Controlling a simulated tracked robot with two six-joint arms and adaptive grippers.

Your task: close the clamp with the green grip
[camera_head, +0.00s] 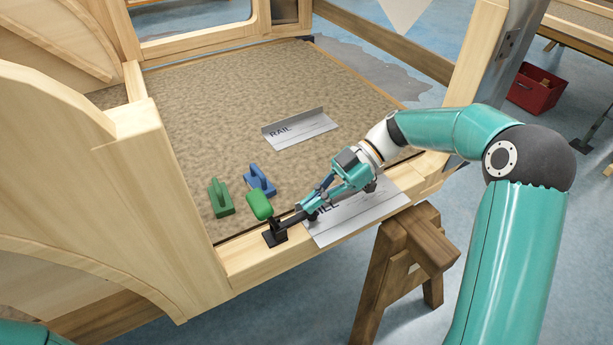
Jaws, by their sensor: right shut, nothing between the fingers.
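The clamp has a black base (275,236) fixed on the front wooden rail. Its rounded green grip (260,205) stands up above the base, leaning back and left over the patterned floor panel. A dark bar reaches from the base to the right, toward my right gripper. My right gripper (304,212) is shut and empty, just right of the clamp, over a white sheet; whether it touches the dark bar I cannot tell. It is apart from the green grip. My left gripper is not in view.
A green handled block (221,200) and a blue handled block (259,181) sit behind the clamp. Wooden posts stand left and right. A trestle (405,255) supports the front.

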